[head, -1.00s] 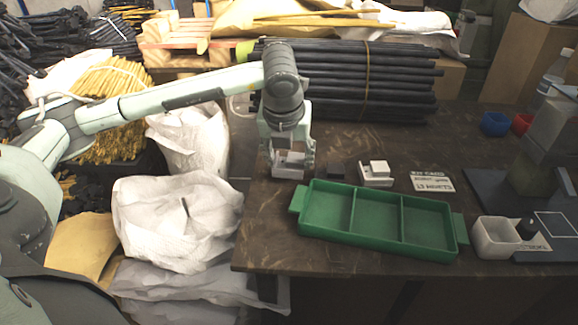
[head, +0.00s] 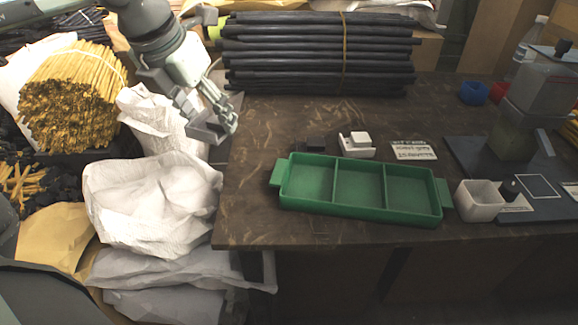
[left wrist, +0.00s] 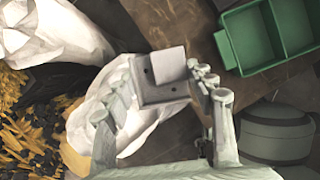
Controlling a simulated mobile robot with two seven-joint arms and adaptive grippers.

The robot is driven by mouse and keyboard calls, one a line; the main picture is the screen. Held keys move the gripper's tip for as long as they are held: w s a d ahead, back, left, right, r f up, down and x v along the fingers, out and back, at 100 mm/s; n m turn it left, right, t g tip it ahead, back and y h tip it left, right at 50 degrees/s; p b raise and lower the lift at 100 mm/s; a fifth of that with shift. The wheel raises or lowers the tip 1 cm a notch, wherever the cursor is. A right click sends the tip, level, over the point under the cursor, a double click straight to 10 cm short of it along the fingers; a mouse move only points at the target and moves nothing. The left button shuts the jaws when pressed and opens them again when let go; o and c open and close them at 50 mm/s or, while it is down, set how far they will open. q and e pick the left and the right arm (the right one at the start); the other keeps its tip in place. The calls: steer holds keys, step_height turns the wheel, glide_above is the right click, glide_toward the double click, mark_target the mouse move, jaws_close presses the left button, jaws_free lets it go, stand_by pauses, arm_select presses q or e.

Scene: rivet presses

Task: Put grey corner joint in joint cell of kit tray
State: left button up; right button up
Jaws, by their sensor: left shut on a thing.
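The grey corner joint (head: 206,133) is held in my left gripper (head: 212,118), raised near the left edge of the table. In the left wrist view the joint (left wrist: 160,78), an L-shaped block with small holes, sits between the two fingers of the gripper (left wrist: 160,100). The green kit tray (head: 350,210) lies on the table to the right of the gripper, with three empty compartments in a row. In the left wrist view part of the tray (left wrist: 264,68) shows at the upper right. My right gripper is out of view.
Behind the tray are a black block (head: 316,144), a white block (head: 357,148) and a label card (head: 413,150). A bundle of dark rods (head: 310,60) lies at the back. A white cup (head: 480,203) and a press (head: 520,120) stand right. White sacks (head: 150,200) are left.

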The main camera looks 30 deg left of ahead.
arm_select(q)
steer(key=s+d+m+g+h+b, duration=0.25)
steer(key=d+m+h, duration=0.25)
steer(key=d+m, duration=0.65)
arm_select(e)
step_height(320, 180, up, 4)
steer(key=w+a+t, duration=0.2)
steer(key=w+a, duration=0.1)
arm_select(q)
steer(key=m+p, duration=0.2)
steer(key=m, duration=0.2)
glide_above(316, 187)
steer(key=a, duration=0.2)
steer(key=f, duration=0.3)
steer(key=s+f, duration=0.1)
steer(key=f, duration=0.1)
steer(key=shift+d+f, duration=0.25)
steer(key=shift+f, duration=0.05)
steer(key=shift+w+f, duration=0.15)
steer(key=shift+w, duration=0.05)
steer(key=shift+f, duration=1.95)
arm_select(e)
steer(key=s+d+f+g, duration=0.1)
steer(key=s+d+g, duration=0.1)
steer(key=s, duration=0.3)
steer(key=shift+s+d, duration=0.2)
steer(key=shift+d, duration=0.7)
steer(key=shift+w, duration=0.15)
